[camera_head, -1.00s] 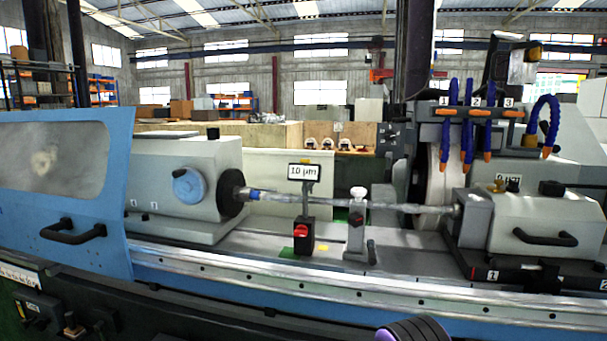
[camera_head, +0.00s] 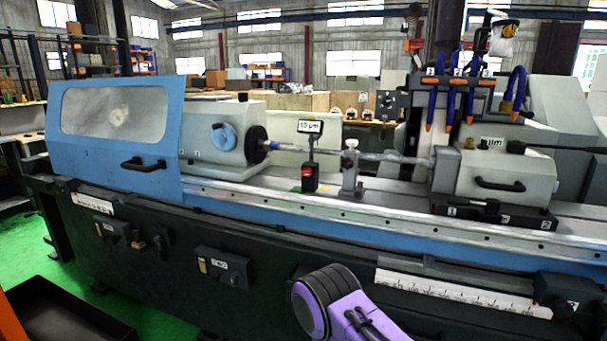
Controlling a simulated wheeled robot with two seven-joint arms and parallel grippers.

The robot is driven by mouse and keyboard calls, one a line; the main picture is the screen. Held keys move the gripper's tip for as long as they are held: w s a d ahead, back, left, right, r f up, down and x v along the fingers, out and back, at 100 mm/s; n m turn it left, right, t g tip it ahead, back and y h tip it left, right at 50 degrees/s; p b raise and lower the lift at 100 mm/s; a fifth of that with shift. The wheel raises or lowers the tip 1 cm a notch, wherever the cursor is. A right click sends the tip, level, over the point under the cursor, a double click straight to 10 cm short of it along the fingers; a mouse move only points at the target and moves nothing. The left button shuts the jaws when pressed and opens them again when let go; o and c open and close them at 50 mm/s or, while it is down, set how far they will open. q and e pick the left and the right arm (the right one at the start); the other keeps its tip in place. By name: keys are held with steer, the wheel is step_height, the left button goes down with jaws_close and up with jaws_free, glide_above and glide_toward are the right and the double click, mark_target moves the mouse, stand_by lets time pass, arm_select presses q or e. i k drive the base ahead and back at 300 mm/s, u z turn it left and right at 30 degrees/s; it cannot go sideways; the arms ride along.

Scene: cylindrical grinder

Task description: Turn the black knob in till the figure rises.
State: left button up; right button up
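A small black knob (camera_head: 516,147) sits on top of the grey tailstock housing (camera_head: 485,172) at the right of the cylindrical grinder. Beside it is a small white display (camera_head: 492,142) ending in "µm"; its figure is not clear. A second display (camera_head: 310,127) on a stand by the workpiece seems to read 10 µm. Another black knob (camera_head: 243,97) tops the headstock at the left. A purple and black link of my arm shows at the bottom middle, well below the tailstock. Neither gripper is in view, and nothing of mine visibly touches the knobs.
A long workpiece (camera_head: 390,157) spans headstock and tailstock, with a steady rest (camera_head: 352,170) near its middle. Blue coolant hoses (camera_head: 472,95) hang above the tailstock. A blue guard (camera_head: 115,135) covers the left end. A black tray (camera_head: 60,318) lies at lower left beside green floor.

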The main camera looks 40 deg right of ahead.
mark_target(347, 163)
steer(key=u, duration=0.55)
steer(key=i, duration=1.2)
steer(key=z, duration=1.3)
steer(key=i, duration=0.7)
steer(key=z, duration=0.85)
